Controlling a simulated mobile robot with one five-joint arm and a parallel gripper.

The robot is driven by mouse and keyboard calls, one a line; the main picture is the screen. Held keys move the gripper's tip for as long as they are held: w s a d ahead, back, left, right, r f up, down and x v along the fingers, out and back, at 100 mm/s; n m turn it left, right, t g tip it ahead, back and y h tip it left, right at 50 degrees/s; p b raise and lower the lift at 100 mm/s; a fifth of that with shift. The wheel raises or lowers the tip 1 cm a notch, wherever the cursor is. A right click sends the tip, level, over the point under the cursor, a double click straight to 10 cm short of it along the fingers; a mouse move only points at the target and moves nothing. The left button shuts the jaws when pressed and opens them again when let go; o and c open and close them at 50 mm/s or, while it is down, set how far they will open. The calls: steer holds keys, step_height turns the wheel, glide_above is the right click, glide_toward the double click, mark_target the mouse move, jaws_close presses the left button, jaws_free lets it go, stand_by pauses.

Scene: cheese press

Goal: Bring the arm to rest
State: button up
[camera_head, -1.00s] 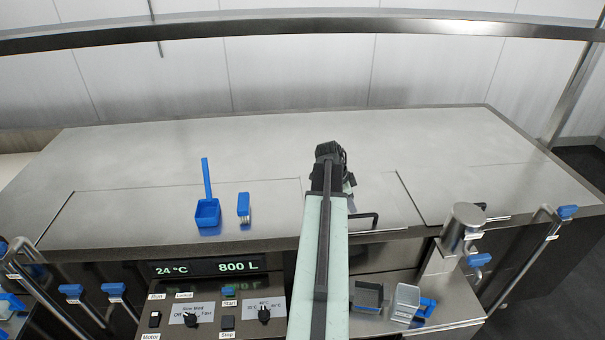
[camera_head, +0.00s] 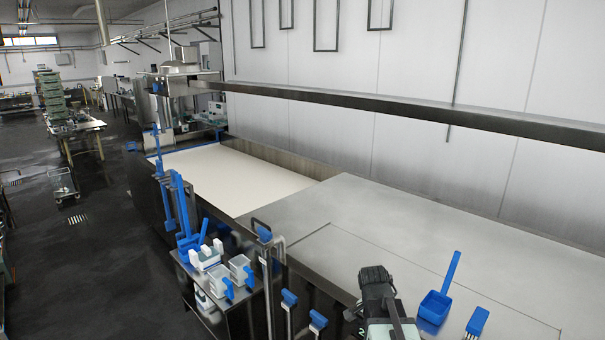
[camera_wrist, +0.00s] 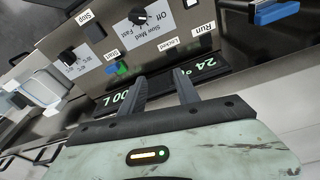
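My arm (camera_head: 376,290) shows at the bottom of the head view, folded over the front edge of the steel worktop, left of a blue scoop. Its fingers cannot be made out there. In the wrist view my gripper (camera_wrist: 160,82) has its two dark fingers apart, with nothing between them. Beyond the fingers, the control panel (camera_wrist: 120,55) with its knobs, buttons and green display appears upside down. I cannot tell any contact between the fingers and the panel.
The blue scoop (camera_head: 434,307) and a blue brush (camera_head: 477,322) lie on the worktop (camera_head: 380,220). A vat of white liquid (camera_head: 235,178) lies beyond. White boxes with blue parts (camera_head: 208,257) stand on a side stand. The aisle floor (camera_head: 80,250) at left looks clear nearby.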

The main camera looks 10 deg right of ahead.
steer(key=s+a+f+n+y, duration=0.1)
steer(key=s+a+n, duration=0.4)
steer(key=a+n, duration=0.6)
steer(key=shift+a+n+g+y, duration=0.4)
steer(key=shift+n+y, duration=0.1)
steer(key=shift+n, duration=0.2)
